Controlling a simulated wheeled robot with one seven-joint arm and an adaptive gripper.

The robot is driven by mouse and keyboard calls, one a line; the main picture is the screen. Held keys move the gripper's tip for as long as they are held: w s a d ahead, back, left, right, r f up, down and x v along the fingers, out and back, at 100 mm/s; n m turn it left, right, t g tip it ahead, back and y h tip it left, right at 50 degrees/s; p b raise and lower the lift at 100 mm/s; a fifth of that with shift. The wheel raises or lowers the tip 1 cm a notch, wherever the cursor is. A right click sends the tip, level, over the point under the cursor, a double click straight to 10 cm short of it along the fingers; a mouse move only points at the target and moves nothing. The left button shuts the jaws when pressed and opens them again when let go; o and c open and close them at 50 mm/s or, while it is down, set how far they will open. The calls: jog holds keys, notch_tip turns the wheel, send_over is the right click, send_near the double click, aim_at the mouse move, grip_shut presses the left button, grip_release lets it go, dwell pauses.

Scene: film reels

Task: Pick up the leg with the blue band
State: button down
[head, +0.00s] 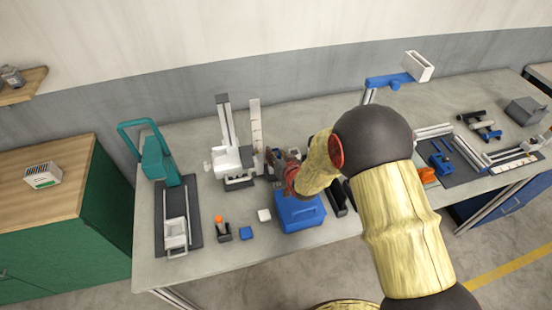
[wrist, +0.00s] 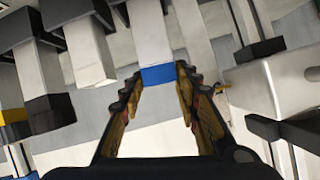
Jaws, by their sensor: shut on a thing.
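The leg with the blue band (wrist: 152,38) is a pale bar, seen in the wrist view with its blue band (wrist: 158,75) at the near end. My gripper (wrist: 158,82) has its fingers on either side of that band and is shut on the leg. The leg's far end runs out of the wrist view. In the head view my gripper (head: 283,170) is behind the blue case, and the leg cannot be made out there.
Other pale legs with dark ends (wrist: 92,58) lie close on the left, one beside a yellow band (wrist: 14,130). A white fixture (wrist: 275,85) is close on the right. On the bench stand a blue case (head: 300,213), a white-grey stand (head: 230,158) and a teal press (head: 158,160).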

jog(key=s+r+p, duration=0.1)
jog(key=s+r, duration=0.9)
jog(key=s, duration=0.4)
jog(key=shift+a+r, duration=0.15)
jog(key=shift+r, duration=0.1)
